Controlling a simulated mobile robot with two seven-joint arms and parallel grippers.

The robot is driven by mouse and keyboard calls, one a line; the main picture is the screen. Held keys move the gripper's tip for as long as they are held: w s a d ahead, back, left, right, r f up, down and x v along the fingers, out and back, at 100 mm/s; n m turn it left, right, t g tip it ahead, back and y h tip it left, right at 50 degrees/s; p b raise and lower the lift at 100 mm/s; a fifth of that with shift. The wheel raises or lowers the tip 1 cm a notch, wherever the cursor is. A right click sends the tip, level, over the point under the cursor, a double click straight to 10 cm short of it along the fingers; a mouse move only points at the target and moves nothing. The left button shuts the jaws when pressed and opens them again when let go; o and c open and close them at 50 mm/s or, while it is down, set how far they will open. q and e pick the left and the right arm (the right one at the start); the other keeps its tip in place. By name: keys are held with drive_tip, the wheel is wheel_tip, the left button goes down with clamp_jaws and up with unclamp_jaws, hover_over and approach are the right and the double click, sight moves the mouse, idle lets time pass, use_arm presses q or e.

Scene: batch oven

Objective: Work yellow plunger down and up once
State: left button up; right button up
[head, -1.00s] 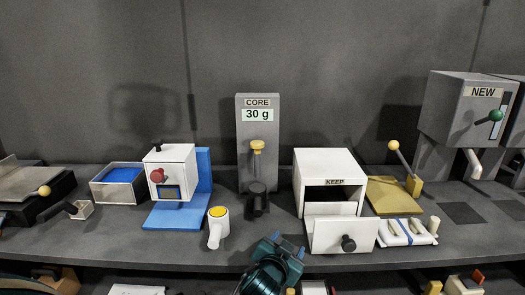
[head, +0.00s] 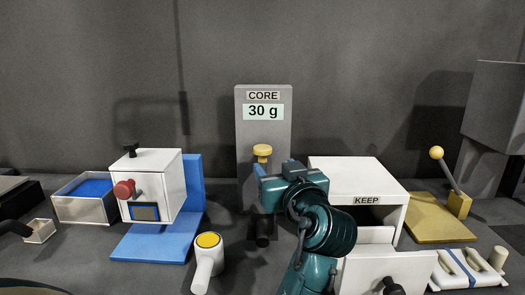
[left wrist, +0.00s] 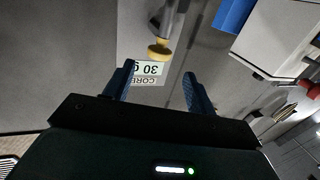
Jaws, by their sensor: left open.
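The yellow plunger (head: 262,151) is a knob at the front of the grey CORE post (head: 243,140), below its "30 g" display. It stands above a dark cup-like part (head: 263,229), partly hidden by my gripper. My left gripper (head: 283,170) is in front of the post, just below and right of the knob in the picture. In the left wrist view the yellow knob (left wrist: 158,50) shows beyond the open, empty fingers (left wrist: 158,85) and apart from them. My right gripper is not in view.
A white KEEP box (head: 345,170) with its drawer (head: 360,272) out stands right of the post. A white box (head: 165,165) on a blue stand (head: 150,245) and a white-handled, yellow-topped tool (head: 207,262) are left. A yellow-knobbed lever (head: 450,175) is further right.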

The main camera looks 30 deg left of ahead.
sight(264, 165)
use_arm(q)
drive_tip(key=p+x, duration=0.1)
drive_tip(key=x, duration=1.1)
drive_tip(key=shift+p, duration=0.4)
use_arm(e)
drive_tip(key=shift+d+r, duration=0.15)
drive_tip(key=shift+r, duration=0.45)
use_arm(q)
drive_tip(key=shift+c, duration=0.4)
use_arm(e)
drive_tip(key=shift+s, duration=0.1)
use_arm(q)
clamp_jaws()
wheel_tip(264, 165, down, 3)
drive_tip(key=b, duration=0.2)
drive_tip(key=shift+b, duration=0.4)
drive_tip(key=shift+c, duration=1.8)
unclamp_jaws()
drive_tip(key=o, duration=0.4)
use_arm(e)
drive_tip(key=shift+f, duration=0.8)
